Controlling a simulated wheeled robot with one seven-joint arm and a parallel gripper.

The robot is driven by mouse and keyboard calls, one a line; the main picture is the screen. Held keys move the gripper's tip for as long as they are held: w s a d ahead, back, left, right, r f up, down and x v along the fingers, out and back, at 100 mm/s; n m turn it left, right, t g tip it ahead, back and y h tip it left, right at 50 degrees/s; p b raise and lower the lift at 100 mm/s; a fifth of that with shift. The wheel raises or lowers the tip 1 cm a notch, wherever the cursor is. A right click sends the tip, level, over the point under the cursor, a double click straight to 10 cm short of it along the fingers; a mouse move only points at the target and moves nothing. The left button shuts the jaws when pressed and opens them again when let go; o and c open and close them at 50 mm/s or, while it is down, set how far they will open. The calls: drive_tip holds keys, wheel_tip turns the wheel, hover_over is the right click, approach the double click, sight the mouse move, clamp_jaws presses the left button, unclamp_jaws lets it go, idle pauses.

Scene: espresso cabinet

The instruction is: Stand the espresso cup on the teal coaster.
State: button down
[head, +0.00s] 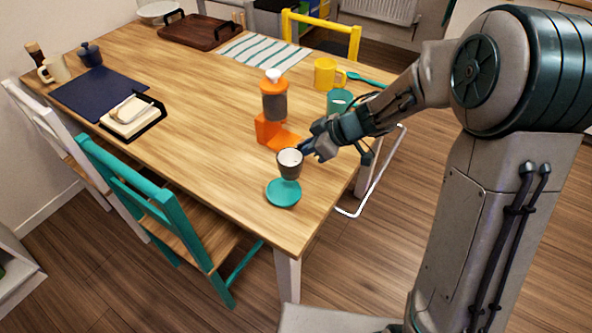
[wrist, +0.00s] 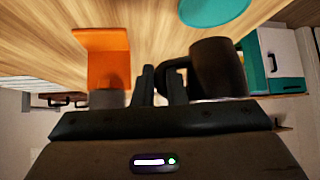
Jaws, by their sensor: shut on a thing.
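The espresso cup (head: 290,167), dark outside with a pale inside, is upright near the table's front corner. It also shows in the wrist view (wrist: 218,68), with its handle at the jaws. My gripper (head: 306,149) is shut on the cup's handle, and its fingers (wrist: 162,84) show in the wrist view. The teal coaster (head: 284,195) lies flat near the table's front edge, just below the cup in the head view. In the wrist view the coaster (wrist: 212,10) is at the top, apart from the cup. The gap beneath the cup cannot be judged exactly.
An orange stand (head: 269,131) with an orange and grey device is just behind my gripper; its orange part (wrist: 103,55) shows in the wrist view. A teal mug (head: 339,102) and yellow mug (head: 325,74) stand farther back. A teal chair (head: 150,190) is at the left edge.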

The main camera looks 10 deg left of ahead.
drive_tip(key=shift+s+a+f+b, duration=0.3)
drive_tip(key=shift+s+a+f, duration=0.35)
drive_tip(key=shift+a+f, duration=0.25)
drive_tip(key=shift+f+b, duration=0.9)
drive_tip(key=shift+f, duration=0.85)
drive_tip(key=shift+f, duration=0.15)
drive_tip(key=c, duration=1.5)
unclamp_jaws()
